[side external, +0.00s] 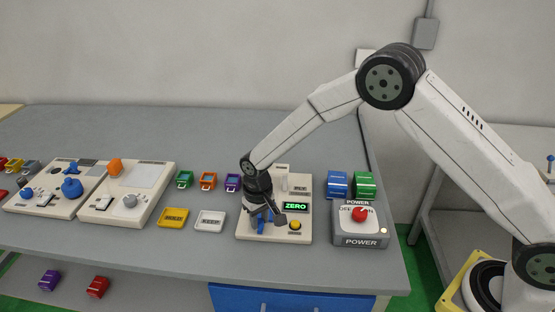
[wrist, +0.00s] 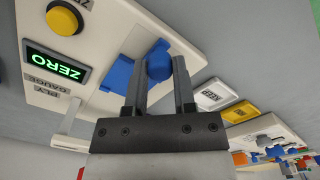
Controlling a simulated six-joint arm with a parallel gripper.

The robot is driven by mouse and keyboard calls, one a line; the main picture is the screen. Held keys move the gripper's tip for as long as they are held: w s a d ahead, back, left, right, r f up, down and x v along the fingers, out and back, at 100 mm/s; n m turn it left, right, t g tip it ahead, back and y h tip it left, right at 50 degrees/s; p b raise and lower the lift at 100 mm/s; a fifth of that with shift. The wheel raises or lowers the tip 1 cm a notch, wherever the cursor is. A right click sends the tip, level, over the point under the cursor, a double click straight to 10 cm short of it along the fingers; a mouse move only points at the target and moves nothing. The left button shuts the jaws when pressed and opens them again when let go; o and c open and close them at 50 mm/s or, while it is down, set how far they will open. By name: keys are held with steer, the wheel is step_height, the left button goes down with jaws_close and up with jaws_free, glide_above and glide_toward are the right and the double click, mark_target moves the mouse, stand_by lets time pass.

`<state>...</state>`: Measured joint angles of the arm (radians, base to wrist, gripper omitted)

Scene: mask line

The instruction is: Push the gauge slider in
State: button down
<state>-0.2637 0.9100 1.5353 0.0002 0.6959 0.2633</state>
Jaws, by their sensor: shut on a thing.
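The gauge panel (side external: 298,233) is a cream board on the bench, with a green ZERO display (side external: 295,206) and a yellow button (side external: 295,225). The display also shows in the wrist view (wrist: 57,67). A blue gauge slider (wrist: 160,62) stands on the panel. My gripper (side external: 260,217) reaches down over the panel's left side. In the wrist view, my gripper (wrist: 160,75) has its two fingers shut on the slider's rounded blue part. More blue slider parts (wrist: 118,75) show beside the fingers. In the side view, the gripper hides most of the slider.
A grey POWER box (side external: 360,238) with a red knob stands right of the panel, blue and green blocks (side external: 350,185) behind it. A yellow tray (side external: 173,218) and a white tray (side external: 210,221) lie to the left. Two other cream panels (side external: 142,207) stand farther left.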

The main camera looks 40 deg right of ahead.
stand_by(0.7)
steer(key=w+d, duration=0.8)
steer(key=shift+w+d+r, duration=0.1)
steer(key=shift+w, duration=0.05)
steer(key=shift+c, duration=2.4)
jaws_free()
steer(key=shift+o, duration=0.2)
step_height(320, 180, up, 8)
